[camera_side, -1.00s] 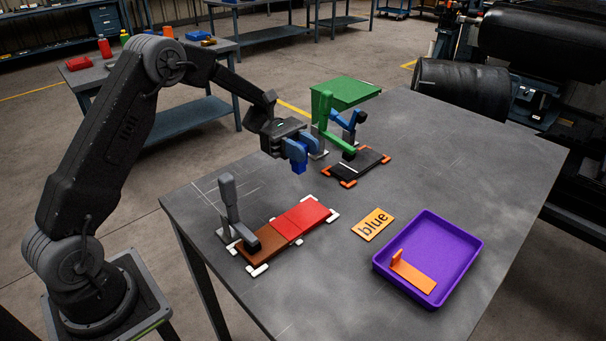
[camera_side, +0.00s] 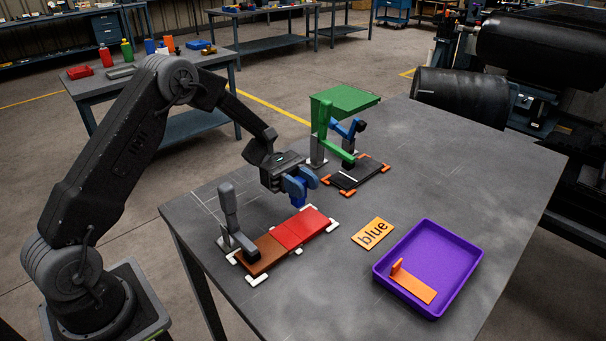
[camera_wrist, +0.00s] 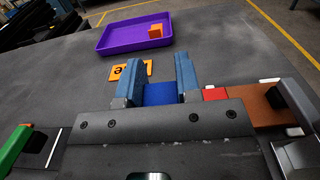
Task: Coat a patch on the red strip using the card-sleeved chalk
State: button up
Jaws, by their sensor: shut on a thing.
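The red strip (camera_side: 302,229) lies on the near left of the table, joined to a brown length, with white corner pieces around it. It shows partly in the wrist view (camera_wrist: 214,94), right of my fingers. My gripper (camera_side: 299,190) is shut on a blue block (camera_wrist: 159,94), which I take to be the sleeved chalk. In the side view the fingers sit just above and behind the strip's far end. No coating shows clearly on the red surface.
A grey toggle clamp (camera_side: 232,215) stands over the brown end. A green clamp (camera_side: 325,135) stands by a black strip (camera_side: 357,174) behind. An orange "blue" card (camera_side: 373,233) and a purple tray (camera_side: 458,246) holding an orange angle piece (camera_side: 411,284) lie right. Table between is clear.

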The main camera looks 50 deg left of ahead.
jog(key=shift+f, duration=0.85)
jog(key=shift+d+f, duration=0.5)
jog(key=shift+f, duration=0.05)
jog(key=shift+d, duration=3.05)
jog(key=shift+a, duration=3.5)
jog(key=shift+a+r, duration=0.1)
jog(key=shift+r, duration=0.15)
notch_tip(320, 180, up, 8)
jog(key=shift+f, duration=0.2)
